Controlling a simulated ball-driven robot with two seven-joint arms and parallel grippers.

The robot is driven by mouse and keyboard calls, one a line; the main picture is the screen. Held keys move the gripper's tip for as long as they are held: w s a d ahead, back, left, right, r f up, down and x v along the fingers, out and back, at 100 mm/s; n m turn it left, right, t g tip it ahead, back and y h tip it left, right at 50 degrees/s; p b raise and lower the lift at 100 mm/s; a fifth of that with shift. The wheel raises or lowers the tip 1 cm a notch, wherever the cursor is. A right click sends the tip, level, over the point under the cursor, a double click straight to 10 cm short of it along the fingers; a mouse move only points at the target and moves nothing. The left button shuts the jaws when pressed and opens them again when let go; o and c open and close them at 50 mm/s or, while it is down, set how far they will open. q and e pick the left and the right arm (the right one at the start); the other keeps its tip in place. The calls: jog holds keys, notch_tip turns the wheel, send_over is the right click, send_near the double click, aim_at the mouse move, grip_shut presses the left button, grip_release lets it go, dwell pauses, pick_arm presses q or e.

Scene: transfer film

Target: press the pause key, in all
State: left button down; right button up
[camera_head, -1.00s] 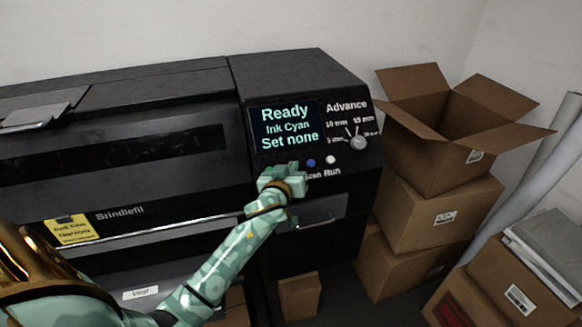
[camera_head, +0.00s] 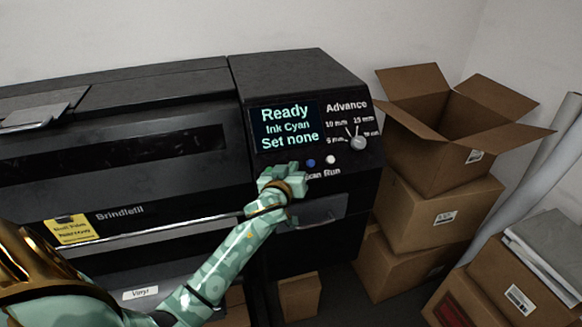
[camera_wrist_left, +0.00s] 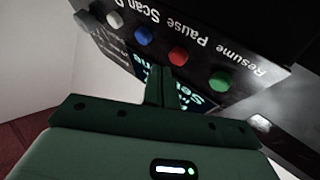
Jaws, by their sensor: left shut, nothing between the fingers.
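The pause key is a red round button (camera_wrist_left: 178,56) in the left wrist view, beside the upside-down word Pause. A green button (camera_wrist_left: 222,80) by Resume is to its right, and a blue button (camera_wrist_left: 144,36) by Scan to its left. My left gripper (camera_wrist_left: 168,78) is shut and empty, its fingertips just short of the red button in the picture; I cannot tell whether they touch it. In the head view my left gripper (camera_head: 288,174) is in front of the panel and hides the red and green buttons. My right gripper is not in view.
The printer's screen (camera_head: 286,127) reads Ready, Ink Cyan, Set none. A white button (camera_head: 330,159) marked Run and the Advance dial (camera_head: 358,143) are to the right. A drawer handle (camera_head: 318,217) is below. An open cardboard box (camera_head: 430,150) stands on others at the right.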

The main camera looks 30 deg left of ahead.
pick_arm(q)
jog(key=shift+a+f, duration=0.1)
jog(key=shift+w+a+f, duration=0.15)
jog(key=shift+w+f, duration=0.05)
jog(key=shift+w+a+f+b, duration=0.2)
jog(key=shift+a+f+b, duration=0.1)
jog(key=shift+b, duration=0.1)
dwell(0.9)
jog(key=shift+d, duration=0.1)
jog(key=shift+s+d+r+p, duration=0.45)
jog(key=shift+r+p, duration=0.2)
jog(key=shift+p, duration=0.2)
jog(key=s+d+r+p, duration=0.1)
jog(key=p, duration=0.1)
jog(key=s+d+r+p, duration=0.1)
jog(key=r+p, duration=0.1)
jog(key=shift+s+d+r, duration=0.15)
jog(key=shift+d+r, duration=0.1)
jog(key=shift+d, duration=0.1)
